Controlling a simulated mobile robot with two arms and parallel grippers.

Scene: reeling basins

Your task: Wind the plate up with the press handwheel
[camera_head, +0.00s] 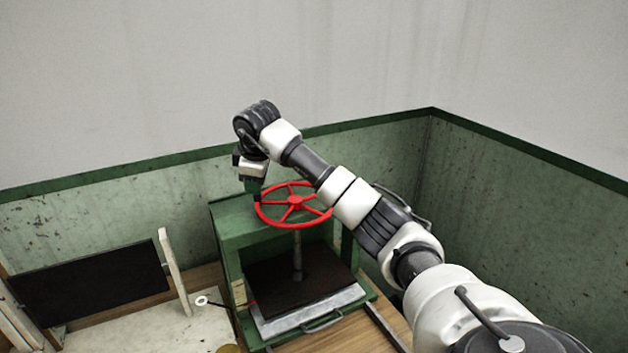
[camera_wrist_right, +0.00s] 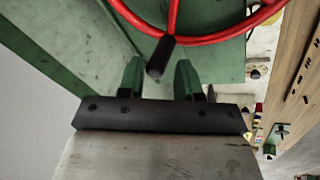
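The red press handwheel (camera_head: 295,204) sits on top of the green press frame (camera_head: 232,222). Its rim and spokes also show in the wrist view (camera_wrist_right: 205,38), with a black handle knob (camera_wrist_right: 160,57) on the rim. My right gripper (camera_head: 254,190) is at the left side of the wheel. In the wrist view its two green fingers (camera_wrist_right: 159,70) are apart, with the knob's end between or just beyond their tips; contact is not clear. The dark plate (camera_head: 300,278) lies low in the press, under the screw (camera_head: 298,255). My left gripper is out of view.
A pale tray with a handle (camera_head: 312,313) lies beneath the plate. A black panel (camera_head: 95,283) and a white post (camera_head: 173,270) stand left of the press. Green and grey walls close in behind and at the right.

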